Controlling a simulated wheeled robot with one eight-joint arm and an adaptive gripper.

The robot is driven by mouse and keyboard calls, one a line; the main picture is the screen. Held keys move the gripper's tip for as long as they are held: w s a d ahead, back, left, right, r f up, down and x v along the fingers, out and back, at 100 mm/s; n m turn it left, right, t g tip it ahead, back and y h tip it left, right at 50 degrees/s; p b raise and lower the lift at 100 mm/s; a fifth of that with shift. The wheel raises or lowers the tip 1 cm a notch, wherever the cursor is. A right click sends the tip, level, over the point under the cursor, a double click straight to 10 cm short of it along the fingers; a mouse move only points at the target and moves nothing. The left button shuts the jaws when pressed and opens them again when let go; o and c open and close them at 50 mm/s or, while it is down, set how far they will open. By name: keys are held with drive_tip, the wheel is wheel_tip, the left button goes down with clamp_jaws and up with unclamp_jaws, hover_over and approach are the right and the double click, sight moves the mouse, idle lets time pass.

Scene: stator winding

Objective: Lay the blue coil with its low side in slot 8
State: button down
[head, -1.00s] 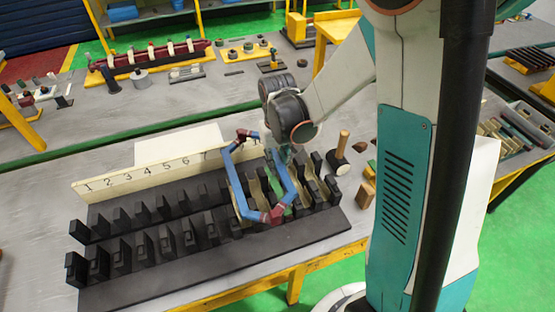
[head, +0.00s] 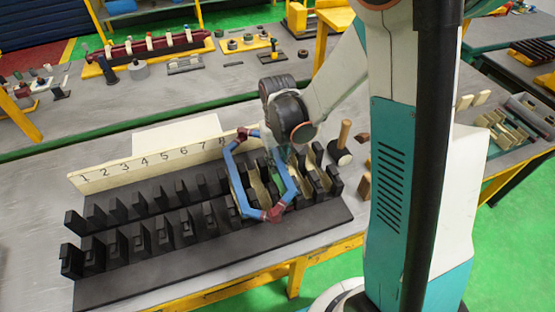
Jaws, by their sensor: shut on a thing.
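The blue coil (head: 233,178) is a six-sided loop with dark red ends, one at the back by the number board and one at the front. It lies over the right part of the black slotted block (head: 200,250), its left side near the row behind number 8. I cannot tell whether either side is inside a slot. My gripper (head: 277,158) is shut on the blue coil at its right side; its fingers are mostly hidden by the coil and my wrist. The cream number board (head: 135,170) shows 1 to 8; higher numbers are hidden.
Cream liners (head: 257,186) sit in several slots under and right of the coil. A mallet (head: 342,145) stands right of the block, with a wooden block (head: 365,187) near it. The left slots are empty. A second bench stands behind.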

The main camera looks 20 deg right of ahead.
drive_tip(key=shift+s+f+b, duration=0.1)
drive_tip(key=shift+f+b, duration=3.1)
drive_tip(key=shift+f, duration=0.25)
drive_tip(key=c, duration=1.4)
unclamp_jaws()
drive_tip(key=shift+o, duration=0.2)
drive_tip(key=shift+r+p, duration=0.6)
drive_tip(key=shift+r, duration=0.35)
drive_tip(key=shift+r+p, duration=2.4)
drive_tip(key=shift+r, duration=1.3)
wheel_tip(320, 180, up, 12)
hover_over(278, 179)
